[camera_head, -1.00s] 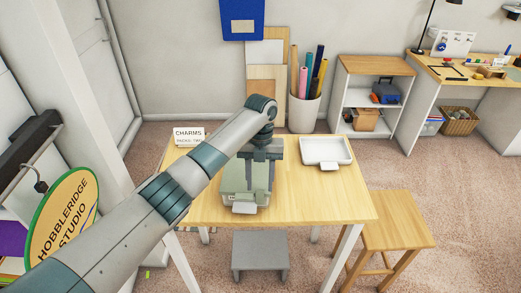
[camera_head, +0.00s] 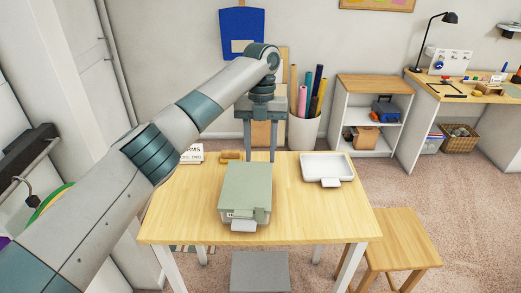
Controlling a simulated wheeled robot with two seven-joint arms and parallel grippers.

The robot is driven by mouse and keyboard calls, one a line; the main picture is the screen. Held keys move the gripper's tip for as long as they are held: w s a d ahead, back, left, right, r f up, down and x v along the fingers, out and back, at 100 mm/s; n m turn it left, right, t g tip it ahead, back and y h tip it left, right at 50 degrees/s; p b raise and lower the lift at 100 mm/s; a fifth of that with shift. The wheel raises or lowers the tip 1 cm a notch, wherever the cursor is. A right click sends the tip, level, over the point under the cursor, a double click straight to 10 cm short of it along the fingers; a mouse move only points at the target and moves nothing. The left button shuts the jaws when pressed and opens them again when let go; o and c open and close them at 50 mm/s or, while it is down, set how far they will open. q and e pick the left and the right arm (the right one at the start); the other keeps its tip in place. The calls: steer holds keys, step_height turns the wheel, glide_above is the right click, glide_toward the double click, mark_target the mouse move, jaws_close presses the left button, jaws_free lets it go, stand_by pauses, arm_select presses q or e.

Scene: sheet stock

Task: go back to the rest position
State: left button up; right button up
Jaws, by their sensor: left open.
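My left gripper (camera_head: 260,152) is open and empty, pointing down, with two long fingers apart. It is raised above the far part of the wooden table (camera_head: 330,220), behind and above a grey-green box (camera_head: 246,188). The box sits on the table with a small white tab and a latch at its front, apart from the fingers. My left arm reaches in from the left across the view. My right gripper is not in view.
A white tray (camera_head: 326,168) lies at the table's right back. A small brown object (camera_head: 231,156) and a partly hidden charms sign (camera_head: 192,154) are at the back left. A wooden stool (camera_head: 402,240) stands right; a grey step stool (camera_head: 260,272) is in front.

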arm_select(q)
steer(key=shift+r, duration=0.3)
